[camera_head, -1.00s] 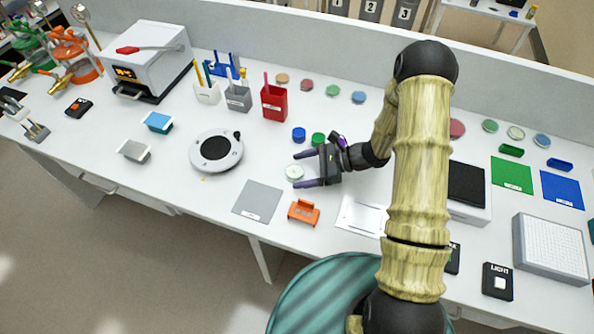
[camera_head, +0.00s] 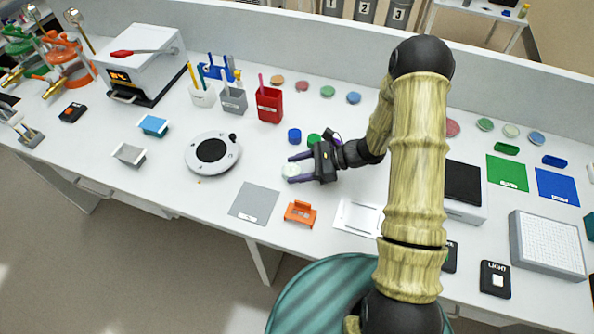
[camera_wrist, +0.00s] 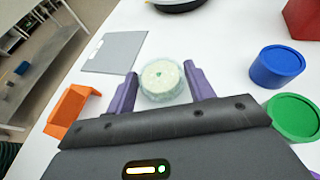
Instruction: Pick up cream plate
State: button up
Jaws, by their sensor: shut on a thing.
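The cream plate (camera_wrist: 162,82) is a small round clear dish with a pale cream filling and a small green mark in the middle. My gripper (camera_wrist: 160,70) has its two purple fingers on either side of the dish and is shut on it. In the head view the cream plate (camera_head: 291,171) sits between the fingertips of my gripper (camera_head: 289,169), low at the white bench. I cannot tell whether it touches the bench top.
A blue round container (camera_head: 294,136) and a green one (camera_head: 314,139) stand close behind my gripper. A grey mat (camera_head: 256,203) and an orange holder (camera_head: 300,213) lie in front. A round white device (camera_head: 212,152) is at left, a red cup (camera_head: 269,105) behind.

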notch_tip(320, 180, up, 9)
jog(key=shift+s+f+b, duration=0.1)
jog(key=shift+f+b, duration=0.05)
jog(key=shift+b, duration=0.4)
jog(key=shift+a, duration=0.1)
